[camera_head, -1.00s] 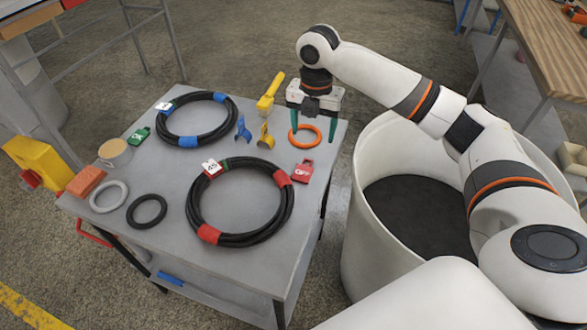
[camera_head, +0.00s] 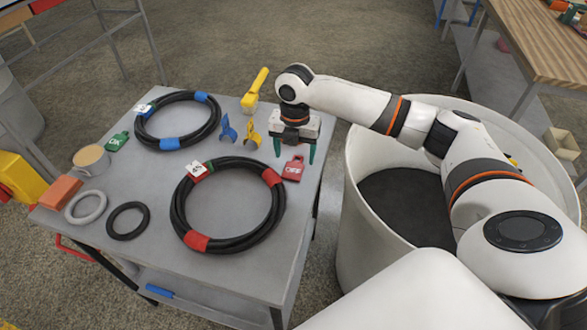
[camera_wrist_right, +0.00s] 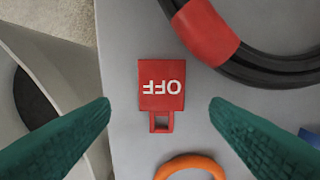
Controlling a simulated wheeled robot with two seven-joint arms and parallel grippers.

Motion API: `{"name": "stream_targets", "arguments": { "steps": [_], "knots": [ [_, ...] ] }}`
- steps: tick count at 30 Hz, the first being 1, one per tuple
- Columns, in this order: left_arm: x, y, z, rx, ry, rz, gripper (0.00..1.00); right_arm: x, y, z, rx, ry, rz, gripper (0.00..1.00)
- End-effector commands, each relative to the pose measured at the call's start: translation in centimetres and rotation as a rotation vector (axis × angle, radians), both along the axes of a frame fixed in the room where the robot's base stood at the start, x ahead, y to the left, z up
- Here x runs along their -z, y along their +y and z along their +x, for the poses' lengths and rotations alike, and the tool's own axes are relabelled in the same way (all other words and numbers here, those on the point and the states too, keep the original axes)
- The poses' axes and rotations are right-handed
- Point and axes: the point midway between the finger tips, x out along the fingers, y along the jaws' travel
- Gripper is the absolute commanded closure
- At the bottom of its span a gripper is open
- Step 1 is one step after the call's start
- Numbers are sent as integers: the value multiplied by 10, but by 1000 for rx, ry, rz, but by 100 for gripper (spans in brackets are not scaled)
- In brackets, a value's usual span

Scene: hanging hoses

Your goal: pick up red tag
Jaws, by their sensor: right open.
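The red tag (camera_head: 293,169) lies flat on the grey table near its right edge, beside the hose coil with red bands. In the right wrist view the red tag (camera_wrist_right: 161,85) shows the word OFF upside down, with a small loop at its lower end. My right gripper (camera_head: 294,153) is above the table near the tag, fingers pointing down. In the wrist view its two green fingers (camera_wrist_right: 160,112) are apart, one on each side of the tag's loop end, with nothing between them held. My left gripper is not in view.
The red-banded coil (camera_head: 179,212) lies just left of the tag. An orange ring (camera_wrist_right: 190,162) is close by, mostly hidden from the head. A large white bin (camera_head: 352,240) stands right of the table.

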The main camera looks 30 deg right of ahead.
Motion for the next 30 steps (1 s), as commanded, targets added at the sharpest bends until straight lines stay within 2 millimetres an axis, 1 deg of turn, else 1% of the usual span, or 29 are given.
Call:
{"name": "stream_targets", "arguments": {
  "steps": [1,4,6,9,20,29,30],
  "knots": [
    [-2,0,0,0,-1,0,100,9,2,-1,0,5,0,29],
    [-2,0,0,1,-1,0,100,24,4,-1,1,4,-1,29],
    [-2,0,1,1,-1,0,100,33,3,-1,1,4,-2,29],
    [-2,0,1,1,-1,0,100,39,4,0,0,1,-1,29],
    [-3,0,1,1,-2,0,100,40,3,0,0,1,-1,29],
    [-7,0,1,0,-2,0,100,42,4,-1,-1,2,-1,29],
    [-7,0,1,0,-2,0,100,42,3,-1,-1,2,-1,33]
  ]
}}
